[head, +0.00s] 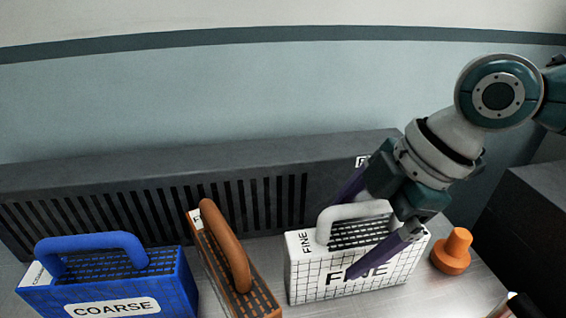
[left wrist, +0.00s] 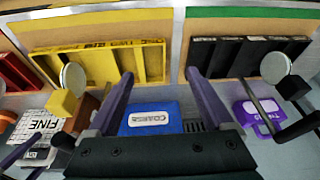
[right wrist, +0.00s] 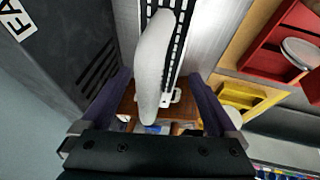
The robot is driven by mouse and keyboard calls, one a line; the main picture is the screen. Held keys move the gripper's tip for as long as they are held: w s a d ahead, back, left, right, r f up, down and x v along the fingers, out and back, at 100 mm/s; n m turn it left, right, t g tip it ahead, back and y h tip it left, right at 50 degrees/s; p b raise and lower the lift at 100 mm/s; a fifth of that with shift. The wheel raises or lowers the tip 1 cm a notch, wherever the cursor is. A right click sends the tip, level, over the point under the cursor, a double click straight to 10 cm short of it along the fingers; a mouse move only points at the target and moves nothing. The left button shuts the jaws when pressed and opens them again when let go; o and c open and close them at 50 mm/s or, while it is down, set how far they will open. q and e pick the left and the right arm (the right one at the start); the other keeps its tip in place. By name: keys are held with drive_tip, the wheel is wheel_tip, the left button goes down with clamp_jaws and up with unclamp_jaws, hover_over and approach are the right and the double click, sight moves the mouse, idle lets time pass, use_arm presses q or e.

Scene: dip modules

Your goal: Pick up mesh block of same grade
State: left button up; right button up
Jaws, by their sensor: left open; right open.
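A white block labelled FINE (head: 305,285) with a grid pattern and a pale arched handle (head: 335,215) stands on the metal surface at right in the head view. My right gripper (head: 345,240) is open, one finger on each side of this handle. In the right wrist view the handle (right wrist: 153,65) lies between the open fingers; contact cannot be told. A blue block labelled COARSE (head: 95,290) stands at left, and a brown block (head: 245,290) stands between them, its label partly hidden. My left gripper (left wrist: 160,75) is open and empty; beyond it shows the blue block (left wrist: 150,118).
A dark slotted housing (head: 130,185) runs behind the blocks. An orange knob-shaped piece (head: 453,250) stands right of the white block. In the left wrist view are a yellow rack (left wrist: 100,62), a black rack (left wrist: 245,55) and a purple block (left wrist: 250,118).

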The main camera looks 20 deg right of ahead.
drive_tip(key=shift+f, duration=0.2)
idle(0.6)
clamp_jaws()
idle(0.7)
